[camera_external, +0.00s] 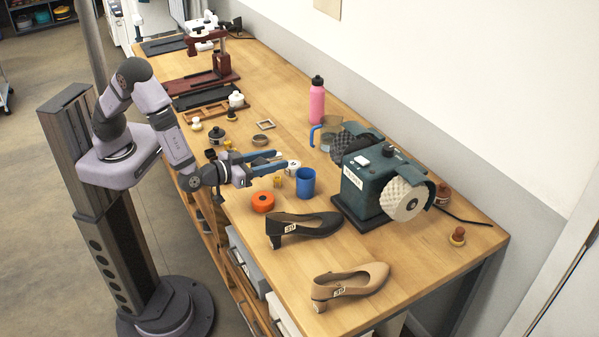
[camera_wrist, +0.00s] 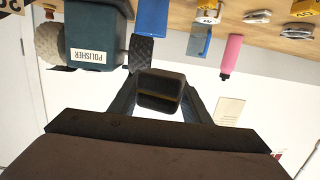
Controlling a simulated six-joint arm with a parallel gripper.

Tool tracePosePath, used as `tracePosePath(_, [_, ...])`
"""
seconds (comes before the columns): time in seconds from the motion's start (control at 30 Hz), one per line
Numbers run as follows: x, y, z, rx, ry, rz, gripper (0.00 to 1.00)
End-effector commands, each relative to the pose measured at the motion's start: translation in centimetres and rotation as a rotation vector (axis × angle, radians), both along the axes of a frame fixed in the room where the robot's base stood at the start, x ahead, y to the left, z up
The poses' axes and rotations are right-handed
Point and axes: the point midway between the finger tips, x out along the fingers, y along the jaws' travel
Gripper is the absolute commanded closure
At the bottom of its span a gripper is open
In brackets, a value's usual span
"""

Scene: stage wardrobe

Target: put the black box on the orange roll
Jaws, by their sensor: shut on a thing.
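My gripper (camera_external: 279,160) reaches out over the bench, its fingers pointing right. In the wrist view it is shut on a black box (camera_wrist: 160,92), which sits between the two fingertips. In the external view the held box is hard to make out between the fingers. The orange roll (camera_external: 263,202) lies flat near the bench's front edge, below and slightly left of my fingertips in the picture. I cannot make out the orange roll in the wrist view.
A black shoe (camera_external: 304,227) and a tan shoe (camera_external: 350,285) lie nearer. The green polisher (camera_external: 365,185) stands right, and a pink bottle (camera_external: 317,101) stands behind.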

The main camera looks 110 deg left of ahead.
Motion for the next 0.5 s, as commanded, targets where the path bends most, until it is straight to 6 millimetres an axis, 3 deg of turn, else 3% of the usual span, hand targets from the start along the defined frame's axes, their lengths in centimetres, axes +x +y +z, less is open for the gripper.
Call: tracePosePath(0.5, [0.0,0.0,-5.4,0.001,0.001,-0.001,0.79])
